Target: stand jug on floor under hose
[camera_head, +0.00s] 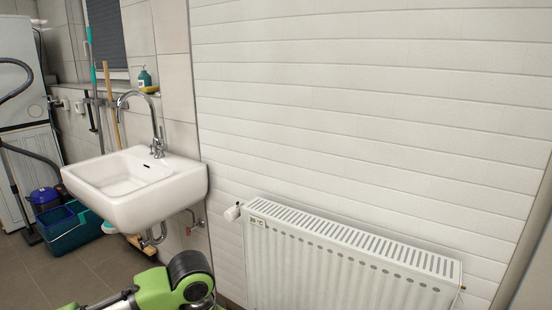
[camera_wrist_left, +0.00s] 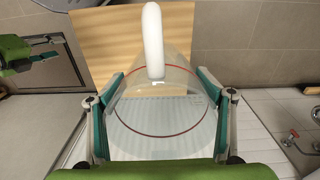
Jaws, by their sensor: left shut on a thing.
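A clear jug (camera_wrist_left: 190,75) with a white handle (camera_wrist_left: 153,40) and red rings is in the left wrist view. My left gripper (camera_wrist_left: 160,82) is shut on it, one finger against each side. A green-and-dark gripper, my right one (camera_wrist_left: 58,48), shows at the upper left of the wrist view, its fingers apart and empty. In the head view my green arm (camera_head: 165,290) shows at the bottom, but the jug and both grippers are out of sight. A dark hose (camera_head: 35,155) runs down beside the white stacked machines (camera_head: 28,125) at the far left.
A white sink (camera_head: 140,190) hangs on the wall, with a radiator (camera_head: 350,265) to its right. A teal crate (camera_head: 70,238) and a blue bucket (camera_head: 43,198) stand on the floor (camera_head: 40,280) near the machines. A wooden surface (camera_wrist_left: 105,45) lies behind the jug.

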